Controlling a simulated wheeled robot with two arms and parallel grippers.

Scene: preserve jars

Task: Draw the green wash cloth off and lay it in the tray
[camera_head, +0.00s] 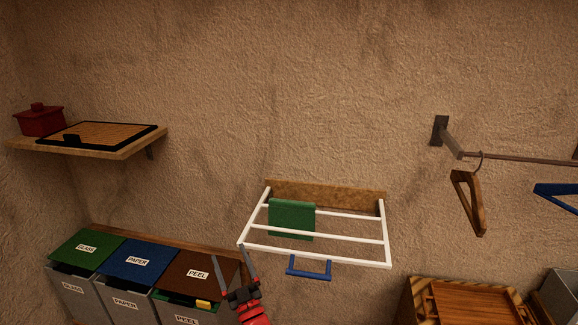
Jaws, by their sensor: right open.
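The green wash cloth (292,218) hangs over a rail of the white drying rack (345,258) on the wall. My right gripper (229,252) is open and empty, below and left of the cloth, in front of the rack's left front corner in the picture. It is apart from the cloth. A black-rimmed tray (103,137) with a woven-looking base sits on the wall shelf at the left. A wooden tray-like piece (475,303) is at the lower right; I cannot tell which one is the task's tray. My left gripper is not in view.
Bins labelled glass (87,250), paper (137,261) and peel (197,274) stand lower left. A blue handle (309,270) hangs at the rack's front. A red pot (40,120) shares the shelf. A wooden hanger (467,200) hangs from a rail at right.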

